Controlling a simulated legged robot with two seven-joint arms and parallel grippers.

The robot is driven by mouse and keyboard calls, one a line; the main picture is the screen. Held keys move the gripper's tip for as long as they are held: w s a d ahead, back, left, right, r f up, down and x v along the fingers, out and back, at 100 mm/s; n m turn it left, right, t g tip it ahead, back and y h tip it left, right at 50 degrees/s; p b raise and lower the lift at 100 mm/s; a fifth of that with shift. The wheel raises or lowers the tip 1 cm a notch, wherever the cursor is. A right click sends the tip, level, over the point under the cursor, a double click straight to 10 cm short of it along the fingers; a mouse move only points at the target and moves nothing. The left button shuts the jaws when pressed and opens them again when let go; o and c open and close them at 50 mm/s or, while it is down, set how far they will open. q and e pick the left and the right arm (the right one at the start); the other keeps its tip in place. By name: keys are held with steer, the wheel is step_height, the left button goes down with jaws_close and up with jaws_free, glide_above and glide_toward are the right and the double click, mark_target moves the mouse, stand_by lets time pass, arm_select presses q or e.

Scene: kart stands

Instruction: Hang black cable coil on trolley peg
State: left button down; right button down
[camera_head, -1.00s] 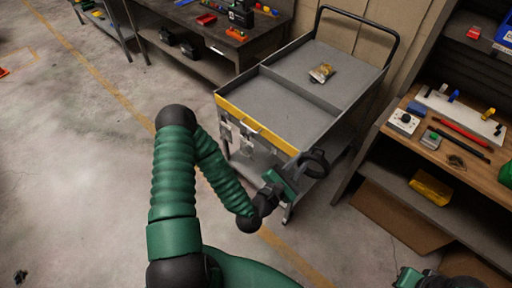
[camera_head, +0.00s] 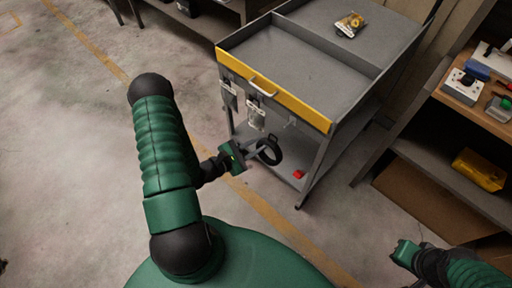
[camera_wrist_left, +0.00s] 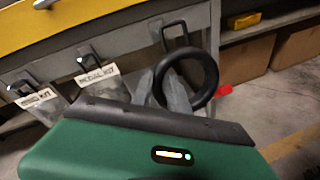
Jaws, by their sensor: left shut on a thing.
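The black cable coil (camera_head: 272,152) is a ring held in my left gripper (camera_head: 257,150), whose fingers are shut on it. In the left wrist view the coil (camera_wrist_left: 213,80) stands upright beyond the grey fingers. An empty black peg (camera_wrist_left: 176,33) sticks out of the trolley front (camera_wrist_left: 140,55), right of two pegs with labelled bags. The coil's top overlaps the area just below this peg in that view; I cannot tell the gap in depth. The trolley (camera_head: 300,60) has a yellow front edge. My right gripper (camera_head: 405,252) is at the lower right, its fingers unclear.
Two clear bags (camera_head: 256,116) (camera_head: 229,95) hang on the trolley front. A red item (camera_head: 298,174) lies on its lower shelf. A small packet (camera_head: 349,24) lies on top. A workbench (camera_head: 455,110) with a yellow bin (camera_head: 478,170) stands right. Floor at left is clear.

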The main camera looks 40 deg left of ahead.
arm_select(q)
steer(key=shift+w+a+f+b, duration=0.15)
steer(key=shift+w+a+f, duration=0.05)
steer(key=shift+w, duration=0.35)
steer(key=shift+w+a+f+b, duration=0.15)
steer(key=shift+w+a+f, duration=0.05)
steer(key=shift+w, duration=0.3)
steer(key=shift+w+d+r+b, duration=0.1)
steer(key=shift+w+d+b, duration=0.1)
steer(key=shift+w, duration=0.25)
steer(key=shift+w+d+b, duration=0.15)
steer(key=shift+w+d, duration=0.05)
steer(key=shift+w, duration=0.25)
steer(key=shift+a+b+x, duration=0.2)
steer(key=shift+b+x, duration=0.05)
steer(key=shift+x, duration=0.95)
steer(key=shift+a+b+x, duration=0.2)
steer(key=shift+b+x, duration=0.05)
steer(key=shift+x, duration=0.95)
arm_select(e)
steer(key=shift+a+f, duration=0.15)
steer(key=shift+f, duration=0.5)
steer(key=shift+a+f, duration=0.15)
steer(key=shift+f, duration=0.45)
arm_select(q)
steer(key=c, duration=1.2)
jaws_free()
